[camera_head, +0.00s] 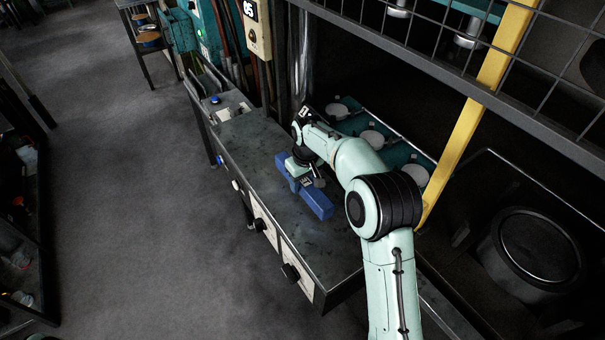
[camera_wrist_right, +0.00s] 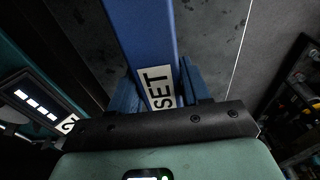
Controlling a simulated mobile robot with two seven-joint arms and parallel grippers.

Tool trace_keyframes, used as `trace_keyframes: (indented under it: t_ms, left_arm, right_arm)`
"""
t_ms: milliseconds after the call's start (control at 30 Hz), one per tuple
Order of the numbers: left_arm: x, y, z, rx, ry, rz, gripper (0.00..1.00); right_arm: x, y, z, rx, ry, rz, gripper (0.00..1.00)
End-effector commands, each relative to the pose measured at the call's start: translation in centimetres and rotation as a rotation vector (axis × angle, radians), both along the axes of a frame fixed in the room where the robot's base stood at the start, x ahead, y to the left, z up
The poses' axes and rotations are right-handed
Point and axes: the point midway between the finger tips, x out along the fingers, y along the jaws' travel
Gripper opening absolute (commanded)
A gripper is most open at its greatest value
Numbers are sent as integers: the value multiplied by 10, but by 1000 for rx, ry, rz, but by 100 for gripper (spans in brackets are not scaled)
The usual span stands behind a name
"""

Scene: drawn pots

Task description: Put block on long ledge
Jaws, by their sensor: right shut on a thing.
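A long blue block (camera_head: 318,204) is over the grey metal bench top (camera_head: 245,140); I cannot tell whether it touches the surface. My right gripper (camera_head: 303,182) is shut around the middle part of the block. In the right wrist view the block (camera_wrist_right: 145,35) runs up between the two blue fingers of my right gripper (camera_wrist_right: 158,85), and a white label reading "SET" shows on it. No thing is clearly marked as the long ledge; the bench top is one long flat surface, and a teal strip (camera_head: 395,150) runs behind it. My left gripper is not in view.
White round discs (camera_head: 371,139) sit along the teal strip behind the bench. A yellow post (camera_head: 470,120) and a wire mesh guard (camera_head: 440,45) stand at the right. Knobs (camera_head: 290,272) stick out from the bench front.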

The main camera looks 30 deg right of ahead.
Motion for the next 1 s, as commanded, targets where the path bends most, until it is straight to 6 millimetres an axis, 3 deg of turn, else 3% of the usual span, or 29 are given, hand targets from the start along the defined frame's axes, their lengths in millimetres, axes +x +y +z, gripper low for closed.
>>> trace_keyframes:
  t_ms: [200,667,700,767,1000]
  left_arm:
    - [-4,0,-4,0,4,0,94]
    - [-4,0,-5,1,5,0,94]
    - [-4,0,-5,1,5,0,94]
    - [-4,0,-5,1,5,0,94]
    - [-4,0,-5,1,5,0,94]
  right_arm:
    - [1,0,-24,0,-6,0,0]
    - [2,0,-29,0,-8,0,0]
    - [0,0,-32,0,0,0,50]
    - [0,0,-32,0,0,0,70]
    - [0,0,-32,0,0,0,73]
